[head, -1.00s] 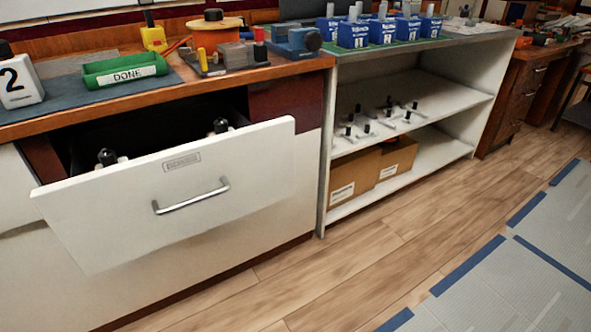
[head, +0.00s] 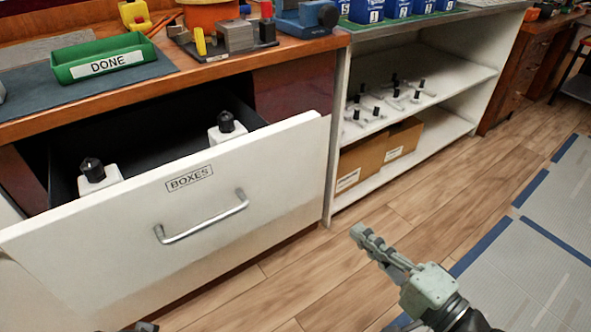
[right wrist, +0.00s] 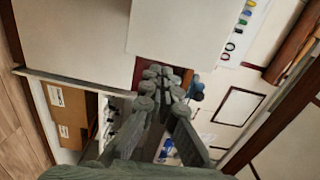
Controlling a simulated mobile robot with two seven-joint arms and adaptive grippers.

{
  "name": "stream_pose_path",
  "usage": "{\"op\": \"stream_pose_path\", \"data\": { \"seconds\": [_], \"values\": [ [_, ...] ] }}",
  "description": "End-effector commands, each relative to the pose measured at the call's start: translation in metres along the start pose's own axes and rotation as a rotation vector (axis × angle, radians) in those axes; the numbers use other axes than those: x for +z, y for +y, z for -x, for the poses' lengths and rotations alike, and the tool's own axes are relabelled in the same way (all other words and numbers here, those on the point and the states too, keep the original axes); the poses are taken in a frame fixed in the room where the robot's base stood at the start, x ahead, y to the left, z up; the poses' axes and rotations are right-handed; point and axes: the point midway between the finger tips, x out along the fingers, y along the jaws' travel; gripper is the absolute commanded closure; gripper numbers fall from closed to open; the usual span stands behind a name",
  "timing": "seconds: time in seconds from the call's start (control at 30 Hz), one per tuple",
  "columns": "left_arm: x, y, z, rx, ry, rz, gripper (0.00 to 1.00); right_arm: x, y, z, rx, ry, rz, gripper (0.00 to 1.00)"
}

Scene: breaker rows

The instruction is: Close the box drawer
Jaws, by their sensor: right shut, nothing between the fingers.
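The box drawer (head: 120,235) is pulled open from the cabinet, with a white front marked BOXES and a curved metal handle (head: 203,217). Two white items with black knobs (head: 98,176) stand inside it. My right gripper (head: 362,236) is shut and empty, right of the drawer front and apart from it in the head view. Its closed fingers also show in the right wrist view (right wrist: 166,76), with pale panels beyond. A dark sliver (head: 142,327) at the bottom edge may be my left gripper; its fingers cannot be made out.
The wooden worktop (head: 215,72) above the drawer holds a green DONE tray (head: 75,58) and a tool block. An open white shelf unit (head: 450,68) with cardboard boxes (head: 362,165) stands to the right. The wooden floor (head: 300,270) before the drawer is clear.

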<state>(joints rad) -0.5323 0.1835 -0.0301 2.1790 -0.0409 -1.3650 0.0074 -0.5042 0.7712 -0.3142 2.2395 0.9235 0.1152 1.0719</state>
Motion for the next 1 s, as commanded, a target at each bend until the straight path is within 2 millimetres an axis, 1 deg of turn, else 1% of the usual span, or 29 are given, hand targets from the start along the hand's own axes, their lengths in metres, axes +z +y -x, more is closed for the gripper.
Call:
{"op": "stream_pose_path", "data": {
  "seconds": [0.17, 0.27, 0.37, 0.6, 0.7, 0.83, 1.0],
  "values": [
    [0.001, 0.001, -0.001, 0.002, -0.002, 0.0, 0.13, -0.001, -0.005, -0.005, -0.021, 0.013, -0.033, 1.0],
    [0.001, 0.001, -0.004, 0.003, -0.003, 0.0, 0.13, -0.001, -0.006, -0.017, -0.023, 0.014, -0.033, 1.0],
    [0.001, 0.002, -0.008, 0.006, -0.005, 0.0, 0.13, -0.002, -0.008, -0.036, -0.025, 0.014, -0.033, 1.0],
    [0.004, 0.005, -0.022, 0.015, -0.012, 0.001, 0.13, -0.002, -0.008, -0.088, -0.023, 0.012, -0.031, 1.0],
    [0.005, 0.006, -0.026, 0.017, -0.012, 0.001, 0.13, -0.002, -0.008, -0.107, -0.021, 0.011, -0.031, 1.0],
    [0.007, 0.007, -0.031, 0.02, -0.016, 0.001, 0.13, -0.002, -0.008, -0.126, -0.02, 0.011, -0.029, 1.0],
    [0.009, 0.008, -0.034, 0.022, -0.016, 0.002, 0.13, -0.002, -0.006, -0.139, -0.017, 0.01, -0.028, 1.0]
  ]
}}
